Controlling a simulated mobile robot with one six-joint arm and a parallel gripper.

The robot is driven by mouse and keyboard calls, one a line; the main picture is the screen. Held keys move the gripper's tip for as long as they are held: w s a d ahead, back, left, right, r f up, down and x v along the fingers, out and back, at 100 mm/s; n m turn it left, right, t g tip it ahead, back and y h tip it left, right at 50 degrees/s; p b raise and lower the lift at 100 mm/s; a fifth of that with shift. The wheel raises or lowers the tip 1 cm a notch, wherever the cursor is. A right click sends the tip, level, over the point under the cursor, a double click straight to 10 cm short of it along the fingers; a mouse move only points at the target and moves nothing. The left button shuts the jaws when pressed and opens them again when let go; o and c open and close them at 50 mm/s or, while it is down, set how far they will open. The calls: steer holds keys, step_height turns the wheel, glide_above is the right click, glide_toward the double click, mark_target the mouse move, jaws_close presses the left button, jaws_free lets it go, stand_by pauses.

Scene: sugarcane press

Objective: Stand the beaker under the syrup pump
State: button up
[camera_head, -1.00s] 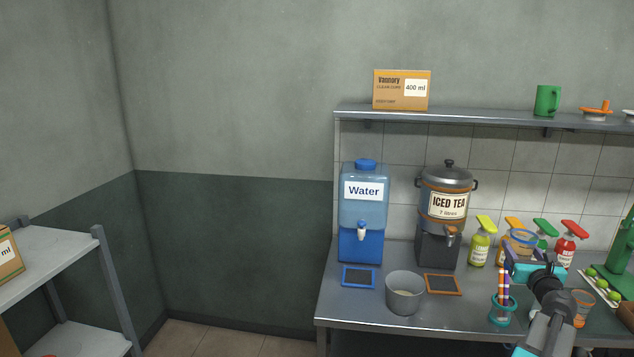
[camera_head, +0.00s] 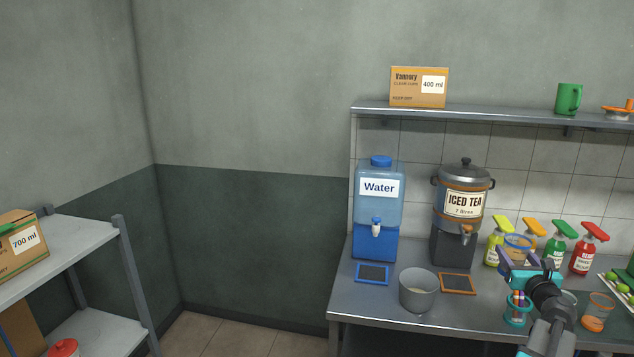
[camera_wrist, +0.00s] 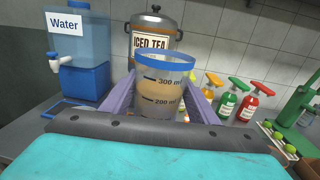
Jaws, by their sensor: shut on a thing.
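The beaker (camera_wrist: 165,82) is clear, with a blue rim and printed marks at 200 and 300 ml. My gripper (camera_head: 517,258) is shut on it; the purple fingers stand on either side of it in the wrist view (camera_wrist: 158,100). The beaker also shows in the head view (camera_head: 517,245), held above the table in front of the pump bottles. Several pump bottles stand in a row at the back: yellow-green (camera_head: 497,243), orange (camera_head: 535,240), green (camera_head: 556,247) and red (camera_head: 585,252). The orange one is partly hidden behind the beaker. I cannot tell which one is the syrup pump.
A water dispenser (camera_head: 377,212) and an iced tea urn (camera_head: 460,205) stand at the back left. A grey bucket (camera_head: 418,291), a teal holder with straws (camera_head: 517,310) and an orange-based cup (camera_head: 597,312) stand nearer the front. A shelf (camera_head: 480,113) runs above.

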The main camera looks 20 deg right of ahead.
steer(key=w+a+f+n+t+y+b, duration=0.1)
steer(key=w+a+f+n+y+b, duration=0.3)
steer(key=w+a, duration=0.55)
steer(key=w+a+f+n+t+y+b, duration=0.15)
steer(key=w+a+f+y, duration=0.35)
steer(key=a, duration=0.9)
steer(key=w+a+f+n+y+b, duration=0.2)
steer(key=w+a+f+n+y, duration=0.3)
steer(key=a, duration=0.6)
steer(key=a+f+n+g+y+b, duration=0.2)
steer(key=a+f+y, duration=0.1)
steer(key=a, duration=0.9)
steer(key=a+f+n+g+y+b, duration=0.2)
steer(key=a+f+g+y+b, duration=0.1)
steer(key=a, duration=0.8)
steer(key=a+f+n+g+y+b, duration=0.2)
steer(key=a+f, duration=0.5)
steer(key=a, duration=0.5)
steer(key=shift+a+n+y+b, duration=0.35)
steer(key=shift+n+y, duration=0.1)
steer(key=shift+y, duration=0.75)
steer(key=shift+d, duration=0.1)
steer(key=d, duration=0.7)
